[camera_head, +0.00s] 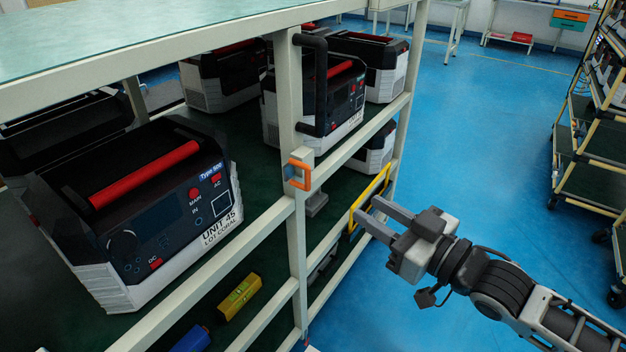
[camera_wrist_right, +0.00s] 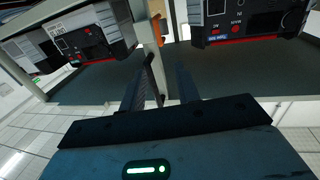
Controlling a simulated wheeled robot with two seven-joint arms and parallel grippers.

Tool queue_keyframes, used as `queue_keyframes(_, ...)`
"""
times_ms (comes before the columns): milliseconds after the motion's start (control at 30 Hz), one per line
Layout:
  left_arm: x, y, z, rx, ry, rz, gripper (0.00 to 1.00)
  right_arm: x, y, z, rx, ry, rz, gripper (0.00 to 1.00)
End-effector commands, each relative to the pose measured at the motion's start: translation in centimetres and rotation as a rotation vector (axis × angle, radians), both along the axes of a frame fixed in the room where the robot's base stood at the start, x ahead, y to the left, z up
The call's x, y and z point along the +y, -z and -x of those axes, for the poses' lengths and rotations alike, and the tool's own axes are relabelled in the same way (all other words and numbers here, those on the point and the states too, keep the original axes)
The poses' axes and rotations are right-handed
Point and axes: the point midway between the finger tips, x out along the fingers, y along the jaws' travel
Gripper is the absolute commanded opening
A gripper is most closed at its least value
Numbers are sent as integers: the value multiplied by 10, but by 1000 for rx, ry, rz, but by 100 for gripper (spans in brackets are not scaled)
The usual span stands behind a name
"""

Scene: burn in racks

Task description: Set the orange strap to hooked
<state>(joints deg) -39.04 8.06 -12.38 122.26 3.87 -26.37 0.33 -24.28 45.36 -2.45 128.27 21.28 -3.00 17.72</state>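The orange strap (camera_head: 299,176) is a small square loop on the front upright post of the rack, beside a blue-grey fitting. I cannot tell whether it is hooked. In the right wrist view, a narrow orange piece (camera_wrist_right: 156,24) shows beyond the gap between the fingers (camera_wrist_right: 165,75). My left gripper is not in view.
The rack post (camera_head: 289,110) and pale rails (camera_head: 250,228) border the shelf. A black handle (camera_head: 314,85) stands above the strap. A yellow frame (camera_head: 384,180) is close behind my right gripper. Several units, one marked Unit 45 (camera_head: 140,215), stand on the shelf. Blue floor (camera_head: 470,170) is clear.

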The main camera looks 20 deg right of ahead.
Motion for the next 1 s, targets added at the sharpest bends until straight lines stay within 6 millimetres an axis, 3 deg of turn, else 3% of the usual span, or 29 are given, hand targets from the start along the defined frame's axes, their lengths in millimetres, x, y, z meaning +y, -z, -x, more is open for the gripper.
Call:
queue_keyframes(600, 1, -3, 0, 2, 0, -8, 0, 51, -2, -102, -2, 2, 1, 32)
queue_keyframes(800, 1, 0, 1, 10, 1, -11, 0, 61, 0, -122, 0, 2, 3, 32)
queue_keyframes(1000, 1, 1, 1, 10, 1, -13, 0, 64, 0, -128, 1, 1, 4, 32)
